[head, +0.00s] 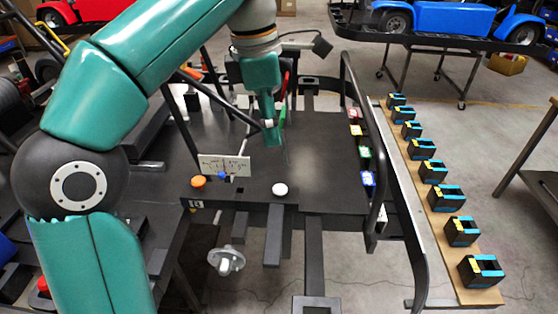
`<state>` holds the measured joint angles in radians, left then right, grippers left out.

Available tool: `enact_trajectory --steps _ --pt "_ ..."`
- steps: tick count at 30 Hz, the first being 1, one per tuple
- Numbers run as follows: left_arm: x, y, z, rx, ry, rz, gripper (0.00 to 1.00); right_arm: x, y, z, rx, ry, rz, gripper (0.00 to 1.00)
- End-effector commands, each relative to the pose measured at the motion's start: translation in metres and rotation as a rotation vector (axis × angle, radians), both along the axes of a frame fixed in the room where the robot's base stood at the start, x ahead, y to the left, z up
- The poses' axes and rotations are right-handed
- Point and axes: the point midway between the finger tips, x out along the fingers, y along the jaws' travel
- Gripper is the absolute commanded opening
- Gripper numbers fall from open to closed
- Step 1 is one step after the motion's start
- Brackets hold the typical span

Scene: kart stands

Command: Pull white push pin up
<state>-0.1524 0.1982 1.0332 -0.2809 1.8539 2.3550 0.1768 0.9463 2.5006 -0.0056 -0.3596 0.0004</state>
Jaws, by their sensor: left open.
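The white push pin (280,189) shows as a round white knob on the dark kart stand plate (325,185), near its front edge. My left arm reaches in from the left, and its teal gripper (270,135) points down over the plate, behind the pin in the picture. The gripper is open and apart from the pin, with nothing seen between its fingers. Its fingertips are small and partly blended with the dark plate. My right gripper is not in view.
An orange knob (198,182), a blue knob (222,175) and a white marked card (224,165) are left of the pin. Several black holders (433,171) line a wooden board. A curved rail (377,130) borders the right side.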

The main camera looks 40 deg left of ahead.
Motion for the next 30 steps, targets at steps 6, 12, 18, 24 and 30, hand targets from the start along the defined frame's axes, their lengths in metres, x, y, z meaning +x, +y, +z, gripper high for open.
enact_trajectory --steps 6,12,18,24,30 --pt "0.002 0.001 -0.042 -0.001 0.007 0.01 0.62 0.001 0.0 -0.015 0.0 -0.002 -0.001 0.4" --pt "0.004 -0.001 -0.08 -0.001 0.007 0.013 0.62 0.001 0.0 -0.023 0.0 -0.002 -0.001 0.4" --pt "0.007 -0.004 -0.118 0.0 0.008 0.015 0.62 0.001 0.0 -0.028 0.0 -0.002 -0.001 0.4" --pt "0.01 -0.006 -0.143 -0.001 0.005 0.017 0.62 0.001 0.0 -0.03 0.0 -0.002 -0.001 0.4" --pt "0.011 -0.007 -0.154 -0.001 0.004 0.016 0.62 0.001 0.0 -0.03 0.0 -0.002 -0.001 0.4"
